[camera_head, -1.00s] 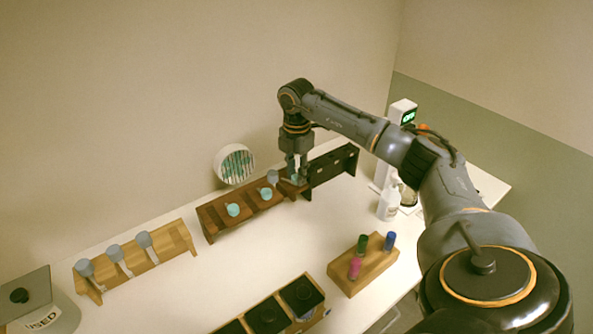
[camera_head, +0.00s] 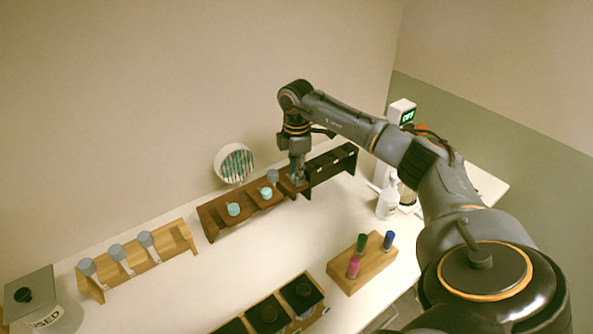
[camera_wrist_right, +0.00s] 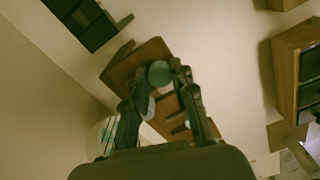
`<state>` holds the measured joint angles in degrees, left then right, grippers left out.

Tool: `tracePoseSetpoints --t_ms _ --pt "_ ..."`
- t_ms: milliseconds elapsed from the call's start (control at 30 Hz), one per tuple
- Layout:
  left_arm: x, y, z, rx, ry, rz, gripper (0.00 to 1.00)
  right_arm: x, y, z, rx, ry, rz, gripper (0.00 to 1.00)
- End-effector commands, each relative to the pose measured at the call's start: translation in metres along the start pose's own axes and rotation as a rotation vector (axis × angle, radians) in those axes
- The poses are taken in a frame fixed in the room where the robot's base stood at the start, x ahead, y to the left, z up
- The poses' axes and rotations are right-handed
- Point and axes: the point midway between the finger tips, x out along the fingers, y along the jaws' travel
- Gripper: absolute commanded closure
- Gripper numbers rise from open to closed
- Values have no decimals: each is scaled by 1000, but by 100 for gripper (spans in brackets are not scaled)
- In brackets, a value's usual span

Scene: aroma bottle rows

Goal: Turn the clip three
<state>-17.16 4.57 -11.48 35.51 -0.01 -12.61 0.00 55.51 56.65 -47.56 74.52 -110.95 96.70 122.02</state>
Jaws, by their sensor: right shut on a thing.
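My right gripper (camera_head: 297,180) points down at the right end of the dark brown wooden rack (camera_head: 208,222). It is shut on a teal round-topped piece, which looks like a clip; this piece (camera_wrist_right: 160,73) shows between the fingertips in the right wrist view. In the head view the fingers mostly hide it. Two other teal round tops, a left one (camera_head: 233,209) and a middle one (camera_head: 266,192), sit on the same rack to the left. A grey knob (camera_head: 272,176) stands just behind and left of the fingers. I cannot read any clip number. My left gripper is out of view.
A black rack (camera_head: 335,165) adjoins the brown rack on the right. A light wooden rack (camera_head: 178,240) with grey-topped pieces stands at left. A block (camera_head: 365,273) with colored bottles, dark-lidded boxes (camera_head: 285,300) and a white bottle (camera_head: 387,204) stand nearer. The middle table is clear.

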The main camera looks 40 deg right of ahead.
Motion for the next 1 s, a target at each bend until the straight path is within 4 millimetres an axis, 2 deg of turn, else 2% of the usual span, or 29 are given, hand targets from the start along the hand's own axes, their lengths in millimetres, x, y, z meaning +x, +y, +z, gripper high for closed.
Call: tracePoseSetpoints --t_ms 233,267,367,733,867,1000 --pt "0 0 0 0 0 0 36 -1 1 0 2 0 3 100" --pt "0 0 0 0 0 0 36 -1 1 1 2 0 3 71" --pt "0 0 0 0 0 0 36 -1 1 0 2 0 3 52" --pt "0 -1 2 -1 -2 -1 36 -5 1 0 0 1 2 52" --pt "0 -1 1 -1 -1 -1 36 -22 1 0 0 2 5 52" --pt "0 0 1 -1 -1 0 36 -53 2 0 2 2 7 52"
